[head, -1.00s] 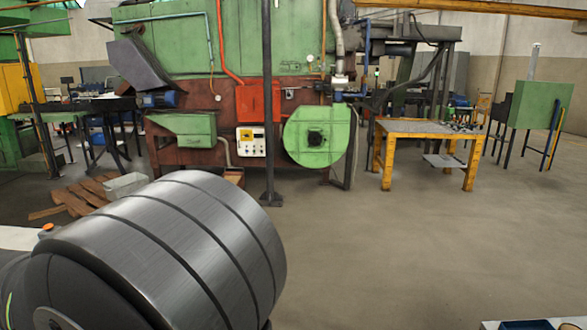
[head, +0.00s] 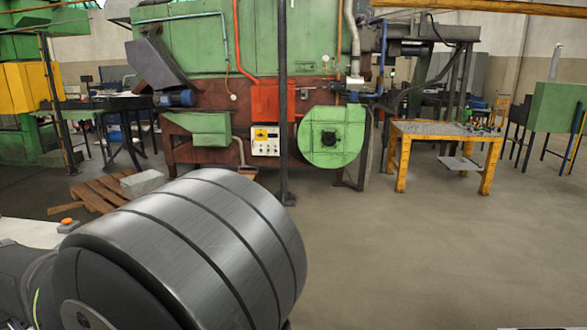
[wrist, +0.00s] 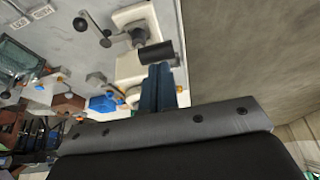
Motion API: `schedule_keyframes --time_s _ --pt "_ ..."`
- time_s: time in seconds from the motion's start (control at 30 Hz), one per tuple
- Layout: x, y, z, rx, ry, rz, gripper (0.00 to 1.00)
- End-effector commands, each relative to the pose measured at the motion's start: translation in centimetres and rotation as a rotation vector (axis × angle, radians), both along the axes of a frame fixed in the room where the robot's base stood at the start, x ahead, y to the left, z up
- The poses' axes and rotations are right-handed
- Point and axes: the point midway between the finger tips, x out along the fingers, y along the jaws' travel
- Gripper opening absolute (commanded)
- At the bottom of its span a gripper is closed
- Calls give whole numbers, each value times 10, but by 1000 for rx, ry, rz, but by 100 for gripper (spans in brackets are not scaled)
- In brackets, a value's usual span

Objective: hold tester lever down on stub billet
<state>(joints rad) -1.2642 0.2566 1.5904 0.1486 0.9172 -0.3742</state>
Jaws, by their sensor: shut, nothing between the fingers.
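My gripper (wrist: 158,88) shows in the wrist view as dark, shut fingers with nothing between them. A cream-coloured device (wrist: 130,72), which looks like the tester, stands by the fingertips. A short black cylinder (wrist: 156,54) sits just past the fingertips and overlaps them in the picture; I cannot tell whether they touch, or whether it is the lever's grip or the stub billet. A thin arm with dark round knobs (wrist: 82,25) is at the upper left of the device. My gripper and the tester do not show in the head view.
In the wrist view a blue object (wrist: 102,104) and other small items crowd the grey surface (wrist: 60,40) on the left. In the head view a green furnace (head: 255,40), a yellow-legged table (head: 440,130) and a pallet (head: 100,195) stand back. The floor at right is clear.

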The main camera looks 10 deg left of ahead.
Motion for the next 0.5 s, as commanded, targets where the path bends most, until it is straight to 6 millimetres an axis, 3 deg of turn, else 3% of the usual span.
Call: schedule_keyframes --time_s 0.5 --pt "0 -2 -7 0 0 0 0"
